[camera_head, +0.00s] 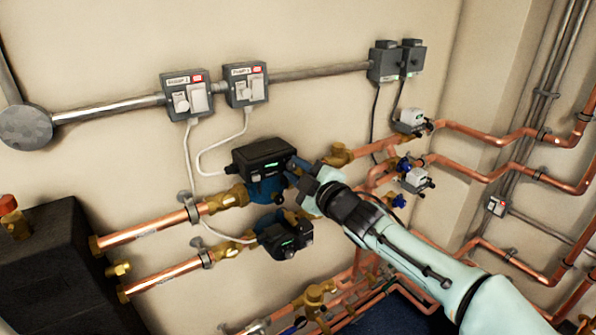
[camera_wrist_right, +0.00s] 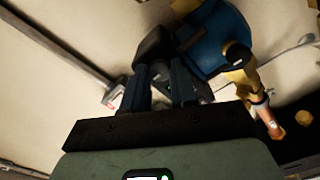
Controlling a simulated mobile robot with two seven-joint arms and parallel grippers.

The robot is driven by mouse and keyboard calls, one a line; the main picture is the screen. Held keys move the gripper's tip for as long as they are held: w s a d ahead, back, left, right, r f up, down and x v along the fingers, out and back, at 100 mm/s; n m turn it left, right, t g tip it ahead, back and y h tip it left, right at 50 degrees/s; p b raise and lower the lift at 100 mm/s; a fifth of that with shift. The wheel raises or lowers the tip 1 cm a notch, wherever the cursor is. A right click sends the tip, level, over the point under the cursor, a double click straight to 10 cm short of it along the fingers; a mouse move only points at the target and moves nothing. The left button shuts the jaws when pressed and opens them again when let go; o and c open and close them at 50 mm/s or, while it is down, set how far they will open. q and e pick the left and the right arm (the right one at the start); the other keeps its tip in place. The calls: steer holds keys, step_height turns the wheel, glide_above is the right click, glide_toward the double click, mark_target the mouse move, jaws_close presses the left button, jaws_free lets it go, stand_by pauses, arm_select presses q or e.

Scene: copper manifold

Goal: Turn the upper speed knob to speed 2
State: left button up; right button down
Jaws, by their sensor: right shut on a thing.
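The upper pump is a black control box (camera_head: 262,156) with a small green light, on a blue body (camera_head: 266,188) set in the upper copper line. My right gripper (camera_head: 294,170) is at the right end of this box, shut on the upper speed knob. The fingers and wrist hide the knob in the head view, so its setting cannot be read. In the right wrist view my right gripper (camera_wrist_right: 160,82) reaches a dark part beside the blue pump body (camera_wrist_right: 222,42). My left gripper is not in view.
The lower pump (camera_head: 285,235) sits just below, close under my right wrist. Two switch boxes (camera_head: 187,95) (camera_head: 246,83) hang on the wall above, with white cables running down. Copper pipes and valves (camera_head: 410,122) crowd the right side. A black unit (camera_head: 50,265) stands at lower left.

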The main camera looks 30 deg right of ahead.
steer(key=c, duration=0.9)
jaws_free()
steer(key=s, duration=0.9)
steer(key=s+d, duration=0.1)
steer(key=s, duration=0.3)
steer(key=shift+s, duration=0.15)
